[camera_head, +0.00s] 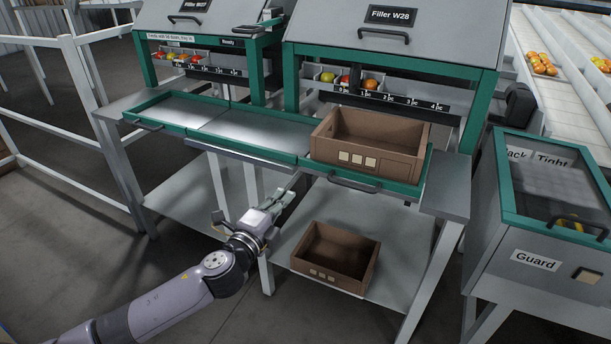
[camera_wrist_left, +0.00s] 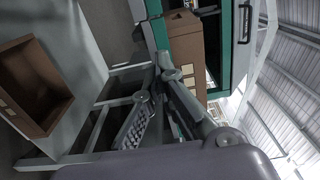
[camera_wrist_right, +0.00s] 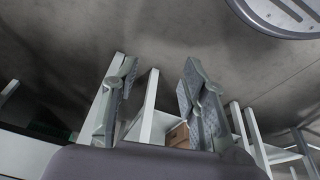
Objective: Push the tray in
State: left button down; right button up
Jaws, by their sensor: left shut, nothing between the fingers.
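The green-rimmed tray (camera_head: 400,188) at Filler W28 sticks out in front of the machine. A dark handle (camera_head: 355,187) is on its front edge. A brown crate (camera_head: 395,158) stands on this tray, and it also shows in the left wrist view (camera_wrist_left: 187,45). My left gripper (camera_head: 297,179) is shut and empty, just in front of and below the left end of the tray's front edge. I cannot tell whether it touches anything. My right gripper (camera_wrist_right: 158,72) is open and empty in the right wrist view and is outside the head view.
More green-rimmed trays lie at the left (camera_head: 160,97). A second brown crate (camera_head: 335,258) sits on the lower shelf, and it shows in the left wrist view (camera_wrist_left: 38,85). A guard box (camera_head: 545,235) stands at the right. White railings (camera_head: 85,70) run along the left.

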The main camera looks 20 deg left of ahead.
aim_at(310, 166)
pick_arm(q)
jog(key=w, duration=1)
jog(key=shift+w+d+b, duration=0.2)
jog(key=shift+w+b, duration=0.05)
jog(key=shift+b, duration=0.15)
jog(key=shift+w, duration=0.75)
pick_arm(e)
jog(key=v, duration=0.3)
jog(key=shift+r, duration=0.3)
jog(key=shift+s, duration=0.1)
